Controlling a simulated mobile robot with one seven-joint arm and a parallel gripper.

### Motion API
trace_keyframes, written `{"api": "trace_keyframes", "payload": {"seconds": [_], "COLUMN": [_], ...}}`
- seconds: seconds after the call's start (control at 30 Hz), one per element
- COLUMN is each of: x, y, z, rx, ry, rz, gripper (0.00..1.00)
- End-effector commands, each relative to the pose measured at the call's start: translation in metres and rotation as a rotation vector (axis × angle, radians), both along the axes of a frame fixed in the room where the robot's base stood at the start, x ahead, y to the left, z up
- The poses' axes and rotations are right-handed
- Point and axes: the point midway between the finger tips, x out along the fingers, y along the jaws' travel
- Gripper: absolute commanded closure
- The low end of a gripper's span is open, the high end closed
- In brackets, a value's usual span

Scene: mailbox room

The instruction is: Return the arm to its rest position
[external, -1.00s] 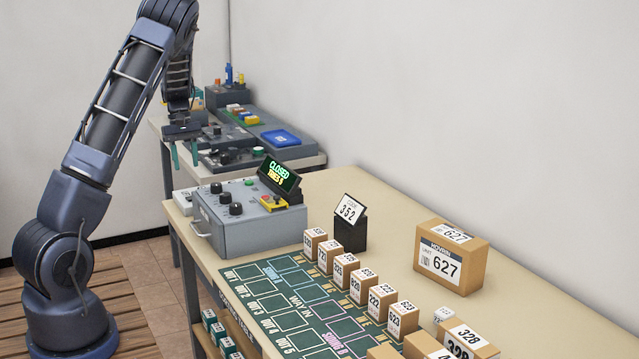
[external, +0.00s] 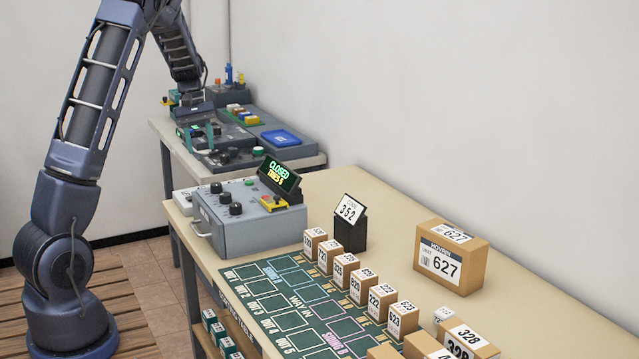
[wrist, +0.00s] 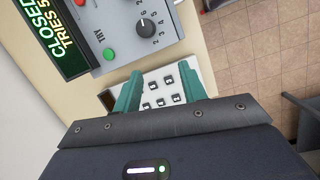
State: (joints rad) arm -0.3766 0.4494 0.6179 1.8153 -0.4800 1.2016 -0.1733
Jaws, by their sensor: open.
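My gripper (external: 199,141) has two teal fingers and hangs over the far table's devices in the external view. In the wrist view my gripper (wrist: 157,92) is open, its fingers apart with nothing between them. Beyond the fingers in that view lies a white panel (wrist: 178,76) with several dark switches or buttons. A grey control box (wrist: 150,35) there has a knob, a green TRY button and a display (wrist: 45,35) reading CLOSED, TRIES 5.
The near table holds a grey console (external: 250,228), a 352 sign (external: 349,212), a row of numbered boxes (external: 345,272) and a larger 627 box (external: 450,258). A blue tray (external: 281,138) sits on the far table. Floor shows between my base and the tables.

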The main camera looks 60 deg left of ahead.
Motion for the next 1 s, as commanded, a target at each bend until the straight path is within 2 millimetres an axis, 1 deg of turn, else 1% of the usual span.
{"api": "trace_keyframes", "payload": {"seconds": [0.03, 0.27, 0.3, 0.37, 0.5, 0.77, 0.8, 1.0], "x": [0.003, 0.005, 0.004, 0.002, -0.004, -0.028, -0.033, -0.060], "y": [-0.018, -0.089, -0.102, -0.120, -0.163, -0.240, -0.252, -0.305], "z": [0.012, 0.051, 0.058, 0.067, 0.088, 0.121, 0.124, 0.142], "rx": [0.001, 0.014, 0.018, 0.025, 0.043, 0.094, 0.103, 0.159], "ry": [-0.022, -0.090, -0.102, -0.120, -0.160, -0.232, -0.242, -0.295], "rz": [-0.033, -0.185, -0.213, -0.254, -0.355, -0.543, -0.573, -0.721], "gripper": [0.58, 0.58, 0.58, 0.58, 0.58, 0.58, 0.58, 0.58]}}
